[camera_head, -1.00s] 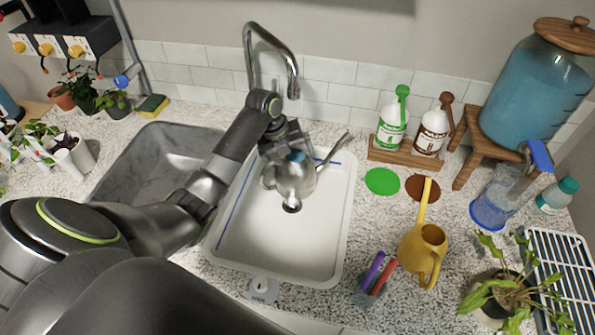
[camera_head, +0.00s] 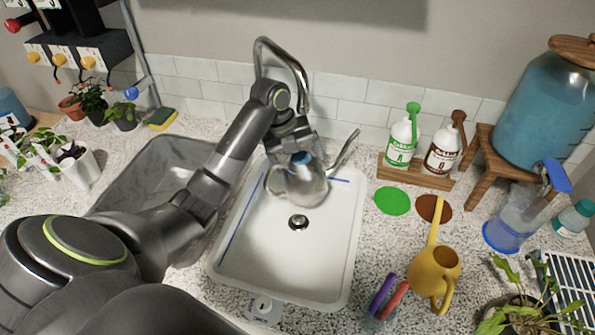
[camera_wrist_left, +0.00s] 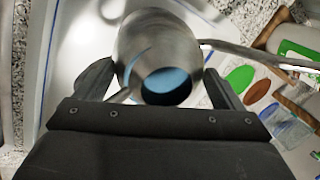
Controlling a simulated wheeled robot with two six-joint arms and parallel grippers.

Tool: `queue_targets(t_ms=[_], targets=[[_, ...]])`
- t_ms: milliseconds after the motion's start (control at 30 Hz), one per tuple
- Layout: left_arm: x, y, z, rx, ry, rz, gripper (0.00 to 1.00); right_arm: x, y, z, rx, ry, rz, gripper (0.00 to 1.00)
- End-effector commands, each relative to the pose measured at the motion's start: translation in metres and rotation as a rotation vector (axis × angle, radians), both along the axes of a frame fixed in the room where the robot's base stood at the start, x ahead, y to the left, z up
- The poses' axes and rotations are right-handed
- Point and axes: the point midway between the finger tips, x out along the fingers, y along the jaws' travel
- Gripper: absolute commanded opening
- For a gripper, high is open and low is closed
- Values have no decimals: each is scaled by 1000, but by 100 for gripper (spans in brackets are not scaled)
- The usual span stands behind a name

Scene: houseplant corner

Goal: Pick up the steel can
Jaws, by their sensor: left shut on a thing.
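The steel can (camera_head: 308,190) is a round silver watering can with a long thin spout pointing up to the right and blue showing in its opening. My left gripper (camera_head: 284,168) is shut on it, over the far part of the white sink basin (camera_head: 278,262). In the left wrist view the can (camera_wrist_left: 155,42) sits between the two dark fingers of the gripper (camera_wrist_left: 160,85), its opening facing the camera. The gap between can and basin floor is hard to judge. My right gripper is not in view.
A chrome faucet (camera_head: 300,75) rises just behind the can. Green and brown bottles (camera_head: 402,142) stand on a wooden tray to the right. A yellow watering can (camera_head: 432,270) and markers (camera_head: 385,298) are front right. A grey basin (camera_head: 150,178) lies left.

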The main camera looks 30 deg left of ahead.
Motion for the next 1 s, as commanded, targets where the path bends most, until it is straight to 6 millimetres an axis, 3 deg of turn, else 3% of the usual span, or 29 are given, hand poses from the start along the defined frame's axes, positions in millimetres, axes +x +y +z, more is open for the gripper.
queue_targets(t_ms=[67,500,700,1000], targets=[[0,0,12,2,-8,-3,19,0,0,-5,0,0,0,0],[-58,-15,9,1,-6,-4,19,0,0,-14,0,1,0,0],[-103,-27,16,0,-1,-3,19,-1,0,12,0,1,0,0],[-158,-42,14,-2,-2,-2,19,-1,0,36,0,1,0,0]])
